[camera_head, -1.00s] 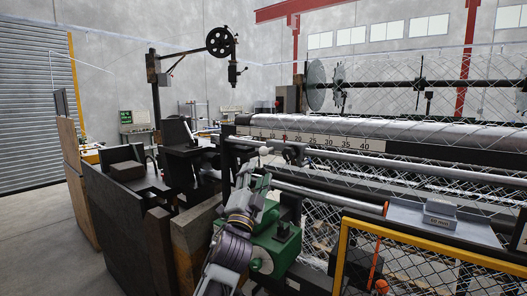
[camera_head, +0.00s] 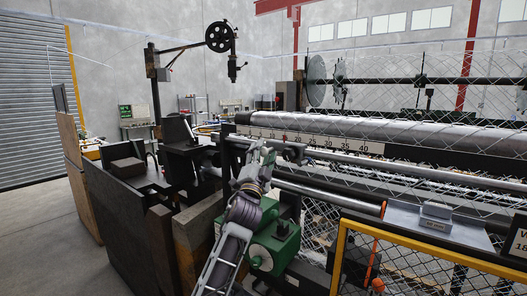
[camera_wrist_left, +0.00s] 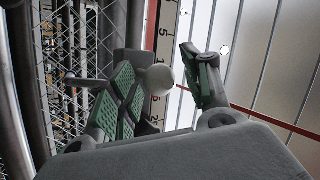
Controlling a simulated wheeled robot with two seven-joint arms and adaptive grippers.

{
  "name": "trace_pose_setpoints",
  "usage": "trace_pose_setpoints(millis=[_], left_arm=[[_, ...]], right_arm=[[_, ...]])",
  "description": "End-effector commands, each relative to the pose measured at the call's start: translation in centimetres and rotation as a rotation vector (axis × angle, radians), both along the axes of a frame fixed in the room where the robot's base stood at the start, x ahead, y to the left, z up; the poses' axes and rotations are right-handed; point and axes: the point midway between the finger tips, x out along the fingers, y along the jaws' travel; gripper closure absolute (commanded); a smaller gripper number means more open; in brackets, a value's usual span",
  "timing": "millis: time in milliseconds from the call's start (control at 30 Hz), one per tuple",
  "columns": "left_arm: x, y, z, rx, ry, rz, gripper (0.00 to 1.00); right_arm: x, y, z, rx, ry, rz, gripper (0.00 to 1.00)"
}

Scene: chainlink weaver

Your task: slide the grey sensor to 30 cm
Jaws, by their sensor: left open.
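The grey sensor (camera_head: 293,152) sits on the rail below the numbered scale (camera_head: 330,143), near the low-to-middle numbers. The exact reading is too small to tell in the head view. My left gripper (camera_head: 264,158) is at the left side of the sensor. In the left wrist view, a pale round knob (camera_wrist_left: 159,78) lies between the green-padded fingers of my open left gripper (camera_wrist_left: 165,85). It appears nearer the left finger; contact cannot be told. Part of the scale (camera_wrist_left: 165,35) shows behind it. My right gripper is not in view.
A long steel roller (camera_head: 390,135) runs above the scale, with wire mesh around it. A yellow-framed mesh guard (camera_head: 430,250) stands in front. A grey tray (camera_head: 460,232) with a small labelled block (camera_head: 436,216) is at the right. Dark panels (camera_head: 125,215) stand at the left.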

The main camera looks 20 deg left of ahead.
Motion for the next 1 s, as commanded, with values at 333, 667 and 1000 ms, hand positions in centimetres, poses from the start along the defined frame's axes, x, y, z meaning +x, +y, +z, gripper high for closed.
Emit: trace_pose_setpoints(millis=[333,667,1000], left_arm=[[0.6,0.02,0.31,0.0,0.0,0.0,0.51],[0.57,0.02,0.32,-0.001,0.0,0.0,0.77],[0.5,0.14,0.57,-0.001,-0.005,0.002,1.0]], right_arm=[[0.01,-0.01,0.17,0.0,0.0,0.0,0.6],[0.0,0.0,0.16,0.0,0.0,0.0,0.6],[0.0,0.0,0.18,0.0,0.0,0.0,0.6]])
